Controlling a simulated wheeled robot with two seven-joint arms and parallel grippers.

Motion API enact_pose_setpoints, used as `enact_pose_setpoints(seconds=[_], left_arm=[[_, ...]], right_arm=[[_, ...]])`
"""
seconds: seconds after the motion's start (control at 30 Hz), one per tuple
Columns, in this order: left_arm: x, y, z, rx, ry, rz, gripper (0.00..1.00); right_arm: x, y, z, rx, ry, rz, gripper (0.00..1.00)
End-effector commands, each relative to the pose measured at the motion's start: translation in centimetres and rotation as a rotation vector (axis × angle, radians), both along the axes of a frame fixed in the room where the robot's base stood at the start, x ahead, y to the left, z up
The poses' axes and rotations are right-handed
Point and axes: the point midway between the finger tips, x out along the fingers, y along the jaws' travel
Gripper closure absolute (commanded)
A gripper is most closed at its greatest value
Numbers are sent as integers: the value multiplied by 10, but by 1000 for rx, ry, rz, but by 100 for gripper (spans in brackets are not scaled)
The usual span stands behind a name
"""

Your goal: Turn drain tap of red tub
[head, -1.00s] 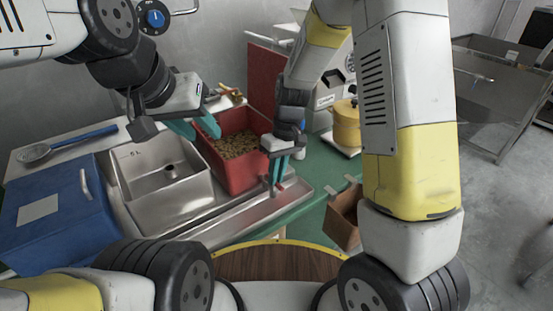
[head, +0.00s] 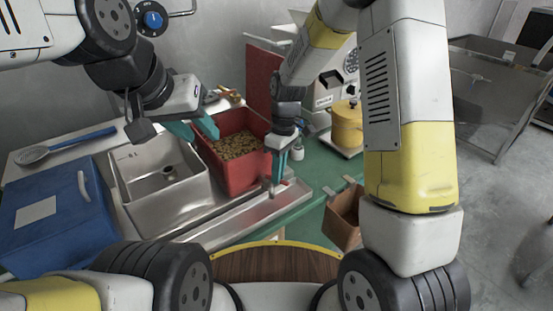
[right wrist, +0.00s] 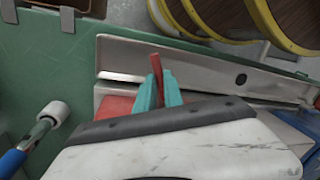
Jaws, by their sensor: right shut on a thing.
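The red tub (head: 240,172) is filled with brown beans and stands beside the metal sink. Its drain tap is low at the front, mostly hidden behind my right gripper in the head view. My right gripper (head: 274,186) points down there, its teal fingers shut on the red tap handle (right wrist: 156,64), which sticks out past the fingertips in the right wrist view (right wrist: 160,88). My left gripper (head: 196,130) is above the tub's left rim, with its two teal fingers apart and nothing seen between them.
A metal sink basin (head: 162,190) and a blue box (head: 58,215) lie left of the tub. A metal trough (head: 240,218) runs in front.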

Motion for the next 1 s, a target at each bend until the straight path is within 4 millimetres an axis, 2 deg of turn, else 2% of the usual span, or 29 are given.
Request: enact_pose_setpoints(seconds=[0.6,1.0], left_arm=[[0,0,0,0,0,0,64],[0,0,0,0,0,0,64]], right_arm=[[22,-2,1,0,-2,542,100],[28,0,0,-1,-3,713,100]])
